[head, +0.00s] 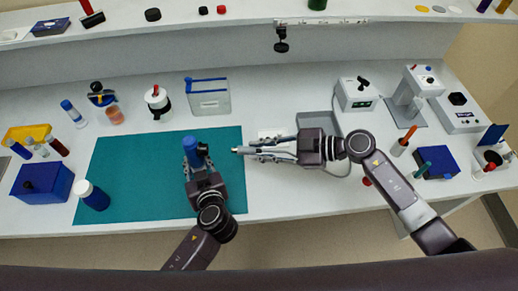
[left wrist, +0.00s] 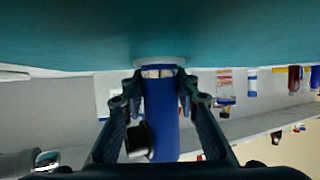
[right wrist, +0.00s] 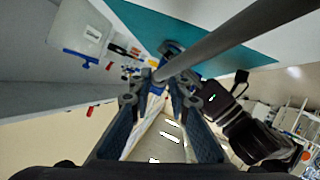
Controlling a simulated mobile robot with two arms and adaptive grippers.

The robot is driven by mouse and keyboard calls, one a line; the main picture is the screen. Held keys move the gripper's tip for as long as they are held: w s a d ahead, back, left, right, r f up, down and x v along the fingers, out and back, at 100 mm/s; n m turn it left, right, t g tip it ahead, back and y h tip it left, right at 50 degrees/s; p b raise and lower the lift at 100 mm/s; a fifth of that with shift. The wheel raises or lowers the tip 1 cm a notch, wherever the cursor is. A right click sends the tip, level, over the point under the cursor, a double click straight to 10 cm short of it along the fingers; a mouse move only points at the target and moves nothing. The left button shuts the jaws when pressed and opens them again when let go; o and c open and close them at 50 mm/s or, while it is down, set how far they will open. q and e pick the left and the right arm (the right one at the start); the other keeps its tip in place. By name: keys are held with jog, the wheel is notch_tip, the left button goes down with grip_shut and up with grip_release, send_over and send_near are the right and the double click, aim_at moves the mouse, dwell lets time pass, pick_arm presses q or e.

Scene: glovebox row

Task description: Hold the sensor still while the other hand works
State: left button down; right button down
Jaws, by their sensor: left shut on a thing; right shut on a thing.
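My left gripper (head: 195,152) is shut on a blue cylindrical bottle (head: 190,146) above the teal mat. In the left wrist view the bottle (left wrist: 161,115) sits between both fingers (left wrist: 155,90), its whitish end toward the mat. My right gripper (head: 250,151) is shut on a slim grey rod, which looks like the sensor (head: 237,150), its pale tip pointing at the bottle with a gap between them. In the right wrist view the grey rod (right wrist: 230,40) slants from the fingertips (right wrist: 160,88) to the upper right. Its gripped part is partly hidden by the fingers.
The teal mat (head: 130,185) is mostly bare. A white-capped blue bottle (head: 92,195) and a blue box (head: 42,182) stand at left. A shelf (head: 230,20) runs along the back.

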jog(key=shift+r, duration=3.5)
pick_arm(q)
jog(key=c, duration=0.8)
grip_release()
jog(key=o, duration=0.6)
jog(key=v, duration=1.2)
